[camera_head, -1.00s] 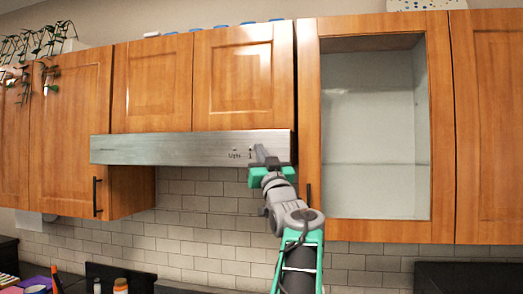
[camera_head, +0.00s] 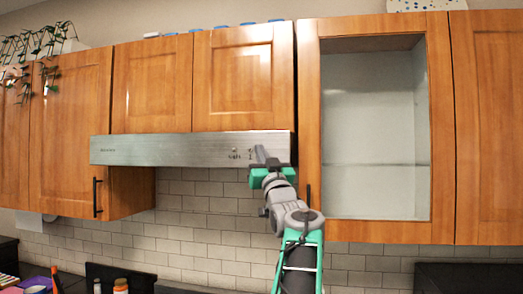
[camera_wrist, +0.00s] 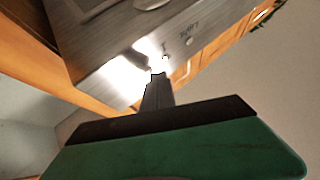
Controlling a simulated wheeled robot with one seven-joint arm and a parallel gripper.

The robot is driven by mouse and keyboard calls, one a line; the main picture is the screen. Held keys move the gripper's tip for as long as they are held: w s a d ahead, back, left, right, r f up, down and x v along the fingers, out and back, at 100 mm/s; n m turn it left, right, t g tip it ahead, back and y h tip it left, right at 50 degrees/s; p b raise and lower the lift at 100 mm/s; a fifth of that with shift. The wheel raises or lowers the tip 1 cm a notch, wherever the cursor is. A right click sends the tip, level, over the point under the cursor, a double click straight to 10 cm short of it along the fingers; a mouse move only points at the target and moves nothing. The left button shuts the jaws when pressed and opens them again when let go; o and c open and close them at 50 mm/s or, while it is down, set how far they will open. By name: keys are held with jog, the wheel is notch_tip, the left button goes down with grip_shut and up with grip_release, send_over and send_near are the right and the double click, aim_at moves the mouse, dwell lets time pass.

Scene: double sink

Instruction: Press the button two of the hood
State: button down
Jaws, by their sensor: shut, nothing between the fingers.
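The hood (camera_head: 165,149) is a long brushed-metal panel under the upper cabinets, and it fills the upper part of the wrist view (camera_wrist: 105,50). Small dark markings and small round controls (camera_head: 236,151) sit near its right end. In the wrist view, a small round button (camera_wrist: 190,41) shows beside the printed marks. My gripper (camera_head: 261,152) is in front of the hood's right end. Its fingers are shut together with nothing between them. In the wrist view the fingertips (camera_wrist: 158,77) are close to the metal front by a bright glare; I cannot tell if they touch.
Wooden cabinets (camera_head: 243,75) are above the hood. An open-fronted cabinet (camera_head: 375,130) stands to the right, close to my arm. A tiled wall (camera_head: 190,215) lies below. A plant (camera_head: 45,45) hangs at upper left.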

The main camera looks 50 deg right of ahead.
jog(key=shift+w+d, duration=0.1)
jog(key=shift+d, duration=0.1)
dwell(0.5)
jog(key=shift+s+a+b, duration=0.2)
jog(key=shift+a+b, duration=0.35)
jog(key=shift+b, duration=0.15)
jog(key=s+a+b, duration=0.2)
jog(key=a+b, duration=0.3)
jog(key=shift+s+a, duration=0.2)
jog(key=shift+a, duration=0.05)
